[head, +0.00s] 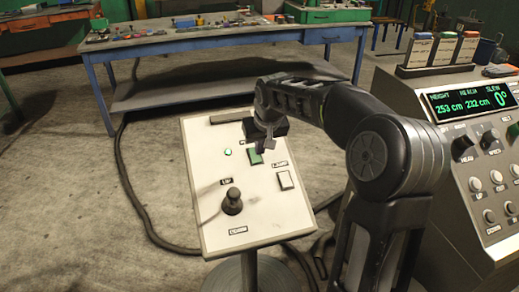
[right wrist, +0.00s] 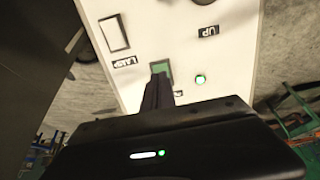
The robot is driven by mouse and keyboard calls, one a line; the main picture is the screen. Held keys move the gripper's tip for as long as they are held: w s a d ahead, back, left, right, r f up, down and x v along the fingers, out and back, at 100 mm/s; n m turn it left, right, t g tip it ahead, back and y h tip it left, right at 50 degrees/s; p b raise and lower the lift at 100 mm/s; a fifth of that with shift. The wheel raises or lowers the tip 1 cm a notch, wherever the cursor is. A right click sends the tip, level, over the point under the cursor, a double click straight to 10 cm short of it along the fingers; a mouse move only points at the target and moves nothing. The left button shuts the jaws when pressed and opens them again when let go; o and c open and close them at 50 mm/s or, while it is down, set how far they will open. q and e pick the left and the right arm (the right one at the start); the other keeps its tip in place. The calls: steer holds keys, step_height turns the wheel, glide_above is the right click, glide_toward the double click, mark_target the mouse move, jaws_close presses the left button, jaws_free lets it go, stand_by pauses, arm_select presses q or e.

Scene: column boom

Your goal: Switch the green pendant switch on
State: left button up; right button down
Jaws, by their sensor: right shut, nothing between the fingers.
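The green pendant switch (head: 256,158) is a small green rocker on the tilted white panel (head: 212,152). It also shows in the right wrist view (right wrist: 164,66), partly hidden behind my fingertips. My right gripper (head: 265,147) is shut and empty, with its tips pointing down at the switch. In the right wrist view the closed fingers (right wrist: 159,80) overlap the switch's lower edge. I cannot tell if they touch it. A round green light (head: 228,152) glows beside the switch, and also in the right wrist view (right wrist: 200,79). My left gripper is not in view.
A white lamp switch (head: 286,180) and a black joystick (head: 232,203) share the panel. A console (head: 455,150) with knobs and a lit display stands at right. A blue workbench (head: 225,42) stands behind. A dark cable (head: 130,185) lies on the floor.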

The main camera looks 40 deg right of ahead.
steer(key=s+b+v, duration=0.1)
steer(key=v, duration=0.7)
steer(key=shift+s+a, duration=0.35)
steer(key=shift+s, duration=0.2)
steer(key=shift+f, duration=0.1)
